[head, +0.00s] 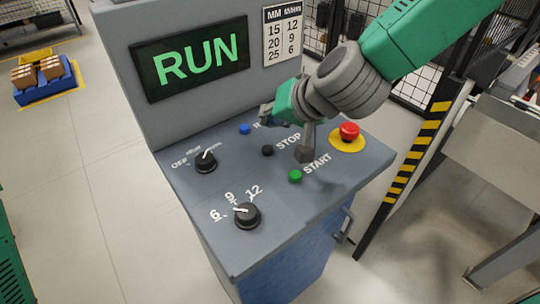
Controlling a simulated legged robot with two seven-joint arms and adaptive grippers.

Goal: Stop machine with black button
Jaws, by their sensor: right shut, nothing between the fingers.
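The black button (267,150) sits on the sloped grey control panel (300,215), left of the word STOP, and is fully visible. My right gripper (304,154) comes in from the upper right and is shut and empty. Its fingertips are over the panel to the right of the black button, between the STOP and START labels. It shows apart from the black button. The green button (295,176) lies just below the fingertips. The display screen (195,60) reads RUN in green. My left gripper is not in view.
A blue button (244,129) is above left of the black one. A red emergency button (349,131) on a yellow base is at right. Two black knobs (205,161) (247,215) are at left and front. A striped post (415,150) stands right of the console.

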